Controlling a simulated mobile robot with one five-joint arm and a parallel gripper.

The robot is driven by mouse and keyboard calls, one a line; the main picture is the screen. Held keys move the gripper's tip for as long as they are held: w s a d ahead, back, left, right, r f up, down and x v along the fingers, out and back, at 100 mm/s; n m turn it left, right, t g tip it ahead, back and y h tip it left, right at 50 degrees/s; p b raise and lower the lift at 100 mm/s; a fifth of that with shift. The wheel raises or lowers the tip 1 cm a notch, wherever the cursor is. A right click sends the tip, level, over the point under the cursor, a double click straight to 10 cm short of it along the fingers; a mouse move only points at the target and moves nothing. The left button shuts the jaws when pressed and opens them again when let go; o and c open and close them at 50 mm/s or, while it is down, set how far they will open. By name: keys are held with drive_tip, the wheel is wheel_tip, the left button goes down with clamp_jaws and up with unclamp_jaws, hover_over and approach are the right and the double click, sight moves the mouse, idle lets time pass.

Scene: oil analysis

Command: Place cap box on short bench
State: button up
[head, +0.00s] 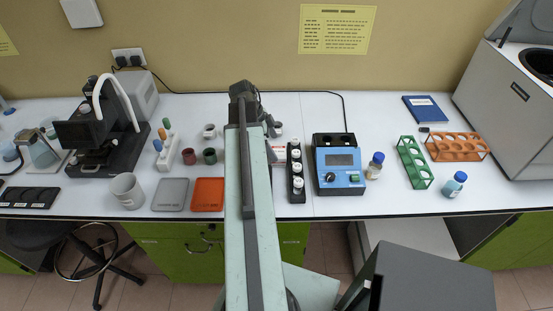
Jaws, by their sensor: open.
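My arm reaches away from me over the long white bench. My gripper (268,126) is at its far end, small and partly hidden by the arm; it is open and I see nothing held in it. A small white box with red marking (279,154), possibly the cap box, lies on the bench just right of my arm, in front of the gripper and partly covered by the arm. I cannot read its label. I cannot tell for certain which surface is the short bench; a low white surface (408,238) shows below the long bench's front edge.
A black rack of white-capped vials (296,178) and a blue instrument (338,167) stand right of the box. Orange (207,194) and grey (170,194) trays and small pots lie left of my arm. A dark grey block (428,279) is at front right; a stool (85,250) is at front left.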

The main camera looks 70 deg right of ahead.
sight(277, 150)
drive_tip(key=b+x, duration=0.4)
drive_tip(key=x, duration=0.1)
drive_tip(key=shift+s+a+f+b, duration=0.15)
drive_tip(key=shift+s+b, duration=0.1)
drive_tip(key=shift+b, duration=0.1)
drive_tip(key=c, duration=1.4)
